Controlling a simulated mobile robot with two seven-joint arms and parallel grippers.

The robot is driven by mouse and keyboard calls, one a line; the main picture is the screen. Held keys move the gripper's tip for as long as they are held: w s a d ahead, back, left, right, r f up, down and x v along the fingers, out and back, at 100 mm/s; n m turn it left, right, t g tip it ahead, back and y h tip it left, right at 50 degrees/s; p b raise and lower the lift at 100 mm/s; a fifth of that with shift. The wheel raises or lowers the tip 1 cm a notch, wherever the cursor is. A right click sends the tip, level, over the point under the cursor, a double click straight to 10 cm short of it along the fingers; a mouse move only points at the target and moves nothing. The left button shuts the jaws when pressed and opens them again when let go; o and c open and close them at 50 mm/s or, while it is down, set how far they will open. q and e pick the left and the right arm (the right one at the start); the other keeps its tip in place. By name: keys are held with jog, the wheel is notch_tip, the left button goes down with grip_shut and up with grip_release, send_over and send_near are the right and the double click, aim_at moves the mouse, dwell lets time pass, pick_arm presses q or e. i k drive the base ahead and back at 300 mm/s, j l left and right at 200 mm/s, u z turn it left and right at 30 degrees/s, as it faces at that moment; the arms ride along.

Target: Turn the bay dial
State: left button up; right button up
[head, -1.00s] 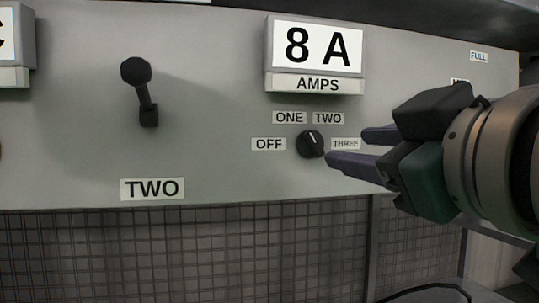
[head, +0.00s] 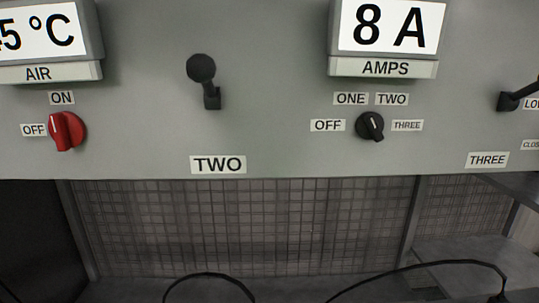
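In the head view a small black dial (head: 370,126) sits on the grey panel (head: 270,120), under the AMPS display (head: 387,30) that reads 8 A. Labels OFF, ONE, TWO and THREE surround the dial. Its white mark points up and slightly left, between the ONE and TWO labels as far as I can tell. A red dial (head: 67,131) with ON and OFF labels is at the left, below the AIR display (head: 48,35). Neither of my grippers is in view, and nothing touches the dials.
A black lever (head: 204,80) sticks out above the TWO label (head: 218,165). Another black lever (head: 510,101) is at the right edge, above the THREE label (head: 487,160). Below the panel is an open bay with a mesh back (head: 240,225) and dark cables (head: 435,264).

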aim_at(369, 126)
jog(key=k+z, duration=0.2)
jog(key=k, duration=0.5)
jog(key=k+z, duration=0.25)
jog(key=k, duration=0.4)
